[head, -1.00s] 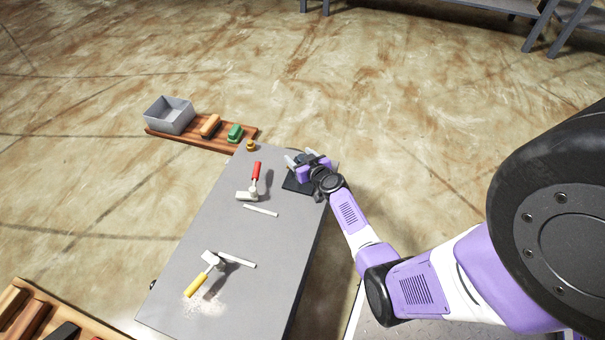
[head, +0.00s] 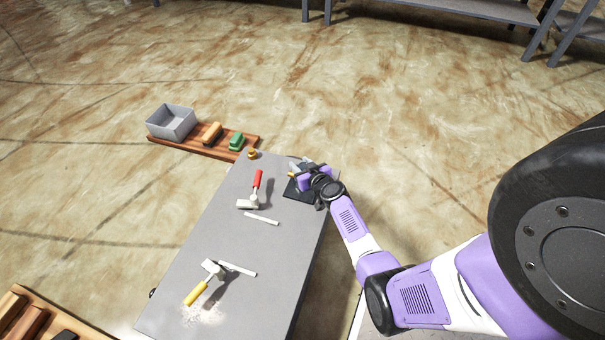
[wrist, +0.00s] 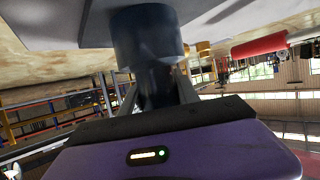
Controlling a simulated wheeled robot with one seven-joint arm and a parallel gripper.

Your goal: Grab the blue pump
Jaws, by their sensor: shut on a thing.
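The blue pump shows in the wrist view as a dark blue cylinder (wrist: 148,38) with a narrower dark part below it in the picture. My gripper (wrist: 156,82) has one finger on each side of that narrower part and is shut on it. In the head view my gripper (head: 301,171) is at the far right corner of the grey table (head: 215,240), over a dark square plate (head: 296,191). My gripper and wrist hide most of the pump there. I cannot tell whether the pump still touches the plate.
A red-handled hammer (head: 257,180), a yellow-handled hammer (head: 196,291) and white sticks (head: 262,219) lie on the table. A small orange-yellow piece (head: 252,154) is at its far edge. Beyond is a wooden board (head: 190,149) with a grey bin (head: 171,119), an orange block (head: 212,131) and a green block (head: 236,141).

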